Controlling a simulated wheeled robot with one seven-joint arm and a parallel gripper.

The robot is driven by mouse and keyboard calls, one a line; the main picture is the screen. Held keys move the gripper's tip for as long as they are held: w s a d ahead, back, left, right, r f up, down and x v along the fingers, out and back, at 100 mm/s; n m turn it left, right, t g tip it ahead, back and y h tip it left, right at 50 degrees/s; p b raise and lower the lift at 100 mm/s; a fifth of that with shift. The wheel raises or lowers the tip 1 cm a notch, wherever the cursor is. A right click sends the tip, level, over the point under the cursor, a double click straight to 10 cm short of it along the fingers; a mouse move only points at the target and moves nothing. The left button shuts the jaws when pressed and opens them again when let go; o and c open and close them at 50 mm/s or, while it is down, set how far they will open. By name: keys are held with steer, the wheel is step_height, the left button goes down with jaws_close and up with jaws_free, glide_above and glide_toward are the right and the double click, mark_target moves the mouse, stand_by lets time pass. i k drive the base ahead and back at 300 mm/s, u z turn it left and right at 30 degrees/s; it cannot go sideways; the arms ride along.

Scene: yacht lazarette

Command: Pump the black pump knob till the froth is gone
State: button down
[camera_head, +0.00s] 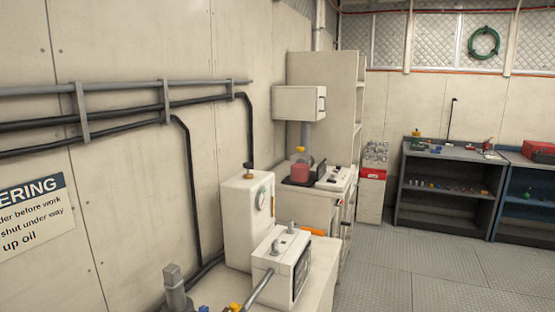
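A small black knob (249,165) stands on a yellowish fitting on top of a tall white tank (241,222) near the middle of the view. It is the only thing I see that looks like the pump knob, though it is small and I cannot be sure. A round gauge (262,199) is on the tank's right-hand face. I can make out no froth; the inside of the tank is hidden. My gripper does not show in this view.
A white box with a dark front (283,262) stands close in front of the tank. A pink-red container (298,171) is farther back. Dark pipes (188,150) run along the left wall. Open floor (385,270) lies to the right, before dark shelves (440,187).

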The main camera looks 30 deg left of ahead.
mark_target(247, 165)
steer(key=i, duration=2.85)
steer(key=u, duration=2.85)
